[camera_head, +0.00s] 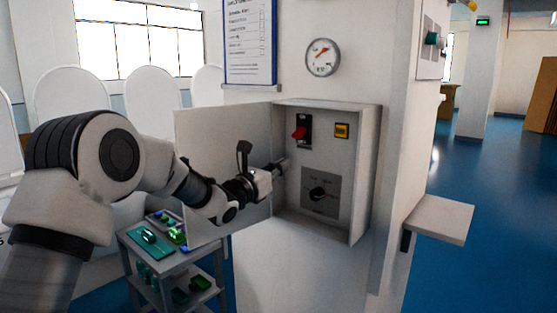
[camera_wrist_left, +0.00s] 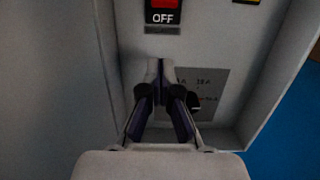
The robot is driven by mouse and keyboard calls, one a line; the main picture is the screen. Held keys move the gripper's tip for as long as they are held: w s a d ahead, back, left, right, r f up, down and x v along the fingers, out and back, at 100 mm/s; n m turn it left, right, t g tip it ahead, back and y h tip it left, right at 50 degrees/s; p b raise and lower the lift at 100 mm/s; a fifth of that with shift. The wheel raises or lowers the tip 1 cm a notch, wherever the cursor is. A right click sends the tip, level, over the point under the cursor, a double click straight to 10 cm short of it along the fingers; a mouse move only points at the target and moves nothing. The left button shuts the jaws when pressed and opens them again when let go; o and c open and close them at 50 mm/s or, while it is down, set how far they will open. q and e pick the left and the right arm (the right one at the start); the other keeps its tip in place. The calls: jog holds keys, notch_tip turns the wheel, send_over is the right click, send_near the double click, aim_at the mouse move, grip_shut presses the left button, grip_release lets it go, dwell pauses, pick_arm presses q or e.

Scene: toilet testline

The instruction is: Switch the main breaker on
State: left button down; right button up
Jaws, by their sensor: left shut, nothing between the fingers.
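The main breaker (camera_head: 301,132) is a red lever on a black plate, inside an open grey wall box (camera_head: 364,150). In the left wrist view the red lever (camera_wrist_left: 163,4) is cut off by the top edge, with a white "OFF" label (camera_wrist_left: 163,18) below it. My left gripper (camera_head: 281,163) is shut and empty inside the box opening, below and left of the lever. In the left wrist view its closed fingertips (camera_wrist_left: 160,66) lie below the label, apart from the lever in the picture. My right gripper is not in view.
The box door (camera_head: 215,150) stands open to the left, behind my left arm. A yellow element (camera_head: 342,131) and a grey plate with a black rotary knob (camera_head: 318,193) are also in the box. A shelf (camera_head: 440,219) juts out at right; a cart (camera_head: 190,266) stands lower left.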

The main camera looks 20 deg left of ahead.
aim_at(304, 140)
pick_arm(q)
jog(key=p+x, duration=0.3)
jog(key=x, duration=0.3)
jog(key=shift+w+d+r, duration=0.15)
jog(key=shift+d+r, duration=0.05)
jog(key=r, duration=0.1)
jog(key=r+p, duration=0.1)
jog(key=s+r+p, duration=0.1)
jog(key=shift+a, duration=0.35)
jog(key=shift+s+r, duration=0.2)
jog(key=shift+s, duration=0.25)
jog(key=shift+w+f, duration=0.2)
jog(key=shift+w, duration=0.1)
jog(key=shift+s+r, duration=0.2)
jog(key=shift+r, duration=0.05)
jog(key=shift+g+p, duration=0.35)
jog(key=shift+g, duration=0.05)
